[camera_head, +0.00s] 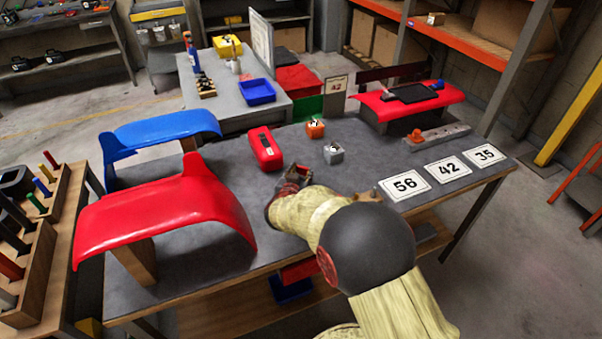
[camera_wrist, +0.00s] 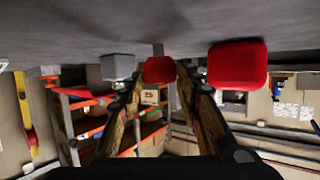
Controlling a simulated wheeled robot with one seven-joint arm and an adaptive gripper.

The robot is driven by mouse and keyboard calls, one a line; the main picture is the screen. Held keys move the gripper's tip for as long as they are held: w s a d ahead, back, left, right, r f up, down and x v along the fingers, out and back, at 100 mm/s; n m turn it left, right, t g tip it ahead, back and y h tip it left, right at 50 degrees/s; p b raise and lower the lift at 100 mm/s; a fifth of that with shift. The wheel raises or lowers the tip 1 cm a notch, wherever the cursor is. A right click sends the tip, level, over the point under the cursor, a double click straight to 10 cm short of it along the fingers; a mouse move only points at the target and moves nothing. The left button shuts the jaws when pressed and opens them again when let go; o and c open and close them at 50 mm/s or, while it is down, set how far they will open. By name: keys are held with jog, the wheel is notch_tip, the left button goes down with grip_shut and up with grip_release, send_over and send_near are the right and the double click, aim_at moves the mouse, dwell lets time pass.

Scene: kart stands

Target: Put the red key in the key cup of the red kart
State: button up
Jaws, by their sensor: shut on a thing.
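My gripper (camera_head: 296,178) is low over the grey table, partly hidden by its own arm. In the wrist view, which looks upside down, its fingers (camera_wrist: 158,82) are shut on a small red thing (camera_wrist: 158,70), which I take for the red key. A rounded red box (camera_head: 265,149) stands left of my gripper; it also shows in the wrist view (camera_wrist: 238,66). A grey cup-like block (camera_head: 333,152) with a mark stands just beyond my gripper to the right, also in the wrist view (camera_wrist: 117,67). I cannot tell which container is the red kart's key cup.
An orange cup (camera_head: 315,129) stands behind the grey block. Red (camera_head: 165,212) and blue (camera_head: 165,130) curved body panels fill the table's left. Number cards (camera_head: 447,168) lie at the right. A red panel (camera_head: 408,102) stands at the back right, behind a grey bar (camera_head: 436,137).

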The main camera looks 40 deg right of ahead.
jog(key=shift+f, duration=0.15)
jog(key=o, duration=0.9)
jog(key=shift+c, duration=0.2)
jog(key=shift+o, duration=0.5)
